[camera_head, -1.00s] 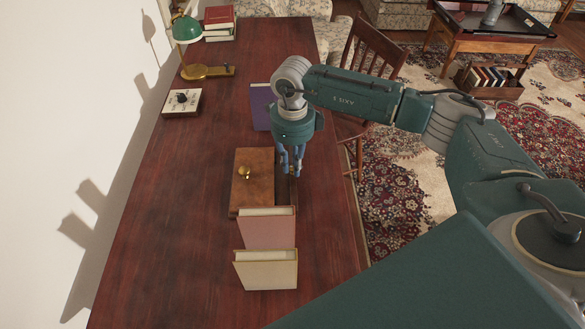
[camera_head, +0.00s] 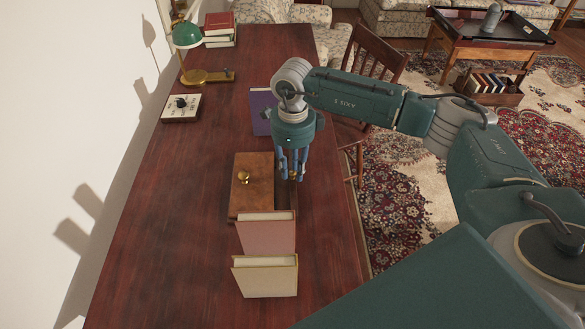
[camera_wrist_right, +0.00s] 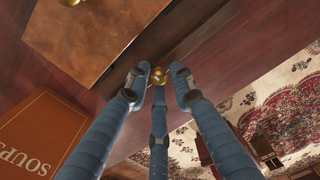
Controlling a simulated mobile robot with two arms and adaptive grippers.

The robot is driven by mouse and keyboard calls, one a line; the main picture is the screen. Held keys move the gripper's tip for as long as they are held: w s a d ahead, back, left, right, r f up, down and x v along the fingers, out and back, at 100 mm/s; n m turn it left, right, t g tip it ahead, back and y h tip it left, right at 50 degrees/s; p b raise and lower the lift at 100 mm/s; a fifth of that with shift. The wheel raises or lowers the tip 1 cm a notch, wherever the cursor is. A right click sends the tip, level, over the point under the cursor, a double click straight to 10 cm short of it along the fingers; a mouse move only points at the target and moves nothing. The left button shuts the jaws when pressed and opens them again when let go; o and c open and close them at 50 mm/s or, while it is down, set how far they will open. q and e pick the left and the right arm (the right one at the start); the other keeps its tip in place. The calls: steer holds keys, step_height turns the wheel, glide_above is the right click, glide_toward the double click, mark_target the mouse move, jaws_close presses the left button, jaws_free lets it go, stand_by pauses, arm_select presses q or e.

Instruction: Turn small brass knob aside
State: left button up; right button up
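A low brown wooden box (camera_head: 252,198) lies on the desk. A round brass knob (camera_head: 243,177) sits on its top; its edge also shows at the top of the right wrist view (camera_wrist_right: 70,2). A small brass knob (camera_wrist_right: 158,77) is at the box's side, beyond my fingertips in the right wrist view. My right gripper (camera_head: 292,178) points down beside the box's right side. Its three blue fingers (camera_wrist_right: 159,85) are spread around the small knob, with gaps showing at its sides. My left gripper is not in view.
A pink book (camera_head: 266,235) and a cream book (camera_head: 265,277) stand in front of the box. A purple book (camera_head: 261,110) stands behind it. A green lamp (camera_head: 187,34) and a dial box (camera_head: 182,108) are farther back. The desk's left side is clear.

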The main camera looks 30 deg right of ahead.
mark_target(293, 172)
steer(key=shift+o, duration=0.4)
step_height(293, 172, up, 12)
stand_by(0.4)
stand_by(0.4)
